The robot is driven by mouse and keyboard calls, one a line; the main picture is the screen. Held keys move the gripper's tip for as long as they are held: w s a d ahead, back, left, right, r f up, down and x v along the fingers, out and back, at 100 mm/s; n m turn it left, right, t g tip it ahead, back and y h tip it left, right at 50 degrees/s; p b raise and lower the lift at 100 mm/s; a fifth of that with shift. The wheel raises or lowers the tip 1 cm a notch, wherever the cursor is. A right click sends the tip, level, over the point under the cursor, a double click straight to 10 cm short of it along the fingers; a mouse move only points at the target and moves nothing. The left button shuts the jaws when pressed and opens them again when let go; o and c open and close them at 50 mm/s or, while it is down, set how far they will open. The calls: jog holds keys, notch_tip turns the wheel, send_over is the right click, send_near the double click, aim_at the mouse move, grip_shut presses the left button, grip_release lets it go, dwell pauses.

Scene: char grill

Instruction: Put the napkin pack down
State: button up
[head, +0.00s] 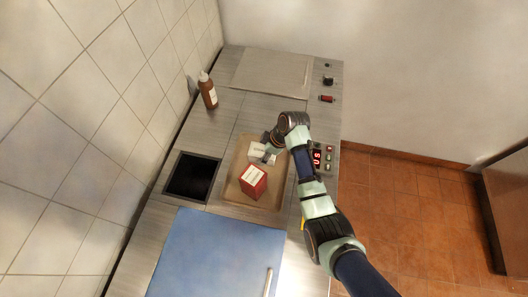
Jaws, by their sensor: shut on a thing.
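The napkin pack, seemingly the small white packet (257,152) with a dark label, is at the far part of a tan tray (231,191) on the counter. My gripper (268,151) is at its right side and is shut on it. The fingers cover part of the packet. I cannot tell from this view whether the packet touches the tray floor or is held just above it.
A red box with a white top (253,181) stands in the tray, nearer than the packet. A square dark opening (191,177) is left of the tray. A brown bottle (208,91) stands at the back left. A blue board (215,255) lies in front; a control panel (318,157) is right.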

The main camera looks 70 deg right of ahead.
jog(key=shift+f, duration=0.1)
jog(key=o, duration=1.2)
jog(key=shift+c, duration=0.2)
jog(key=shift+r, duration=0.3)
jog(key=v, duration=1.1)
jog(key=shift+s+r, duration=0.2)
jog(key=shift+r, duration=0.1)
